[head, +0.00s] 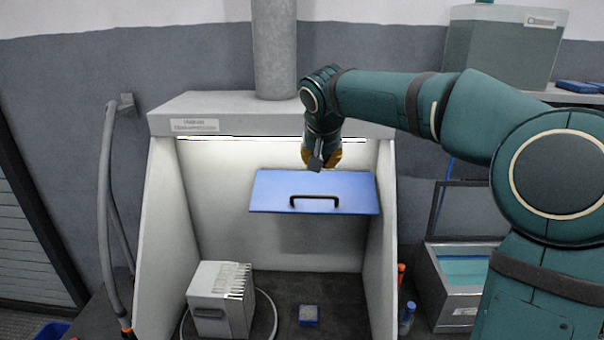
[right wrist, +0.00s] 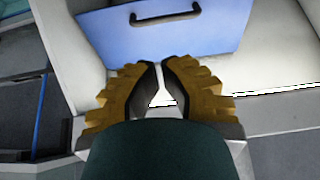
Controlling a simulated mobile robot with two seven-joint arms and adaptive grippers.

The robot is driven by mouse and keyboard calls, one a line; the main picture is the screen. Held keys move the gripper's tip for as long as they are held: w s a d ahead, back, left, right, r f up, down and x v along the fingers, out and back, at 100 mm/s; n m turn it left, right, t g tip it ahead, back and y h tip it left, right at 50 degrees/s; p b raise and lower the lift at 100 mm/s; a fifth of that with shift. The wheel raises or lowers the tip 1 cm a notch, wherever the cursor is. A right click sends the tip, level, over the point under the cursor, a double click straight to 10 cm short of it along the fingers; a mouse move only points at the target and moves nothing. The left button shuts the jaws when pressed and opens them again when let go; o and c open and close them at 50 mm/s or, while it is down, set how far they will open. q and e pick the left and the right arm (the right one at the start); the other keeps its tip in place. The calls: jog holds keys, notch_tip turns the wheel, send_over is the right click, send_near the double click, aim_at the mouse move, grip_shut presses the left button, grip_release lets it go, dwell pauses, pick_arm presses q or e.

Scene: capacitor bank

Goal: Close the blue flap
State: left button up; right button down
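The blue flap (head: 315,187) is a flat panel with a black bar handle (head: 314,198) near its front edge. It sits across the upper part of the hood's opening, tilted, with the hood's interior visible below it. My right gripper (head: 318,166) points down at the flap's back edge, behind the handle; I cannot tell whether it touches. In the right wrist view the flap (right wrist: 165,38) and handle lie beyond the yellow fingertips (right wrist: 160,65). The fingertips are drawn together with only a narrow gap and nothing held between them. My left gripper is out of view.
The pale hood (head: 165,210) has side walls around the flap and a grey duct (head: 274,50) above. A grey finned box (head: 219,300) and small blue block (head: 308,315) stand inside. A metal bath (head: 462,285) stands at right; a hose (head: 105,200) hangs at left.

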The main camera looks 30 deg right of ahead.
aim_at(318, 196)
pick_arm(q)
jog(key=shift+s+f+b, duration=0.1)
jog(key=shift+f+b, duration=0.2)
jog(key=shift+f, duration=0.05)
pick_arm(e)
jog(key=x, duration=1.3)
jog(key=shift+f, duration=0.2)
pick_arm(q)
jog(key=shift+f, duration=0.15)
pick_arm(e)
jog(key=shift+w+f, duration=0.1)
